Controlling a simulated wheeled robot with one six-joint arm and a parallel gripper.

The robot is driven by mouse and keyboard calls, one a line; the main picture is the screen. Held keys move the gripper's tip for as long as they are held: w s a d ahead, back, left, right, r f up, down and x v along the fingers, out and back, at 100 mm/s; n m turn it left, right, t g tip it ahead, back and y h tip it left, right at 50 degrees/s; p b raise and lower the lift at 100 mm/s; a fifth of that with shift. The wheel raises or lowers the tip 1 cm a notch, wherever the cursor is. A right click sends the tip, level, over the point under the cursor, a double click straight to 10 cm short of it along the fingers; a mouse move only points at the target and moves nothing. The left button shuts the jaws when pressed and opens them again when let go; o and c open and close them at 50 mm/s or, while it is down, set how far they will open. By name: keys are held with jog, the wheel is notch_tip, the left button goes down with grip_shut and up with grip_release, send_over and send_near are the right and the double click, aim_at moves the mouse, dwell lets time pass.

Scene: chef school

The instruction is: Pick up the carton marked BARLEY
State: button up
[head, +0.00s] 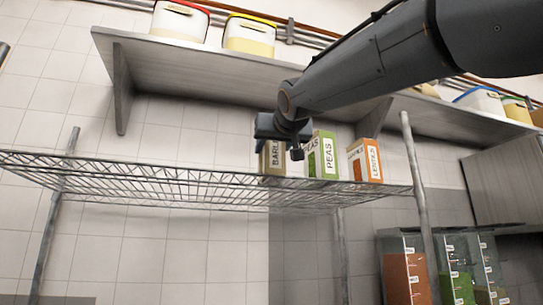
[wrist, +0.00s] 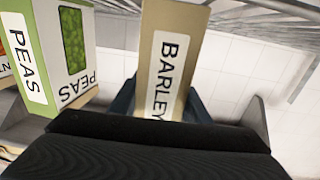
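The tan carton marked BARLEY (head: 272,160) stands on the wire shelf in the head view, its upper part hidden behind my gripper (head: 284,136). In the wrist view the BARLEY carton (wrist: 172,55) fills the middle, its white label facing me. One dark blue finger of my gripper (wrist: 163,103) shows on each side of it. No clear gap shows between fingers and carton, but I cannot tell whether they press on it. The carton's far end by my gripper is hidden behind the dark gripper body.
A green PEAS carton (head: 323,157) stands close to the right of it, also seen in the wrist view (wrist: 62,50). An orange LENTILS carton (head: 365,161) stands farther right. The wire shelf (head: 130,172) is clear to the left. A wall shelf (head: 200,68) overhangs behind.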

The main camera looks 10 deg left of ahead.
jog(key=c, duration=0.3)
jog(key=shift+r, duration=0.1)
jog(key=shift+r, duration=0.15)
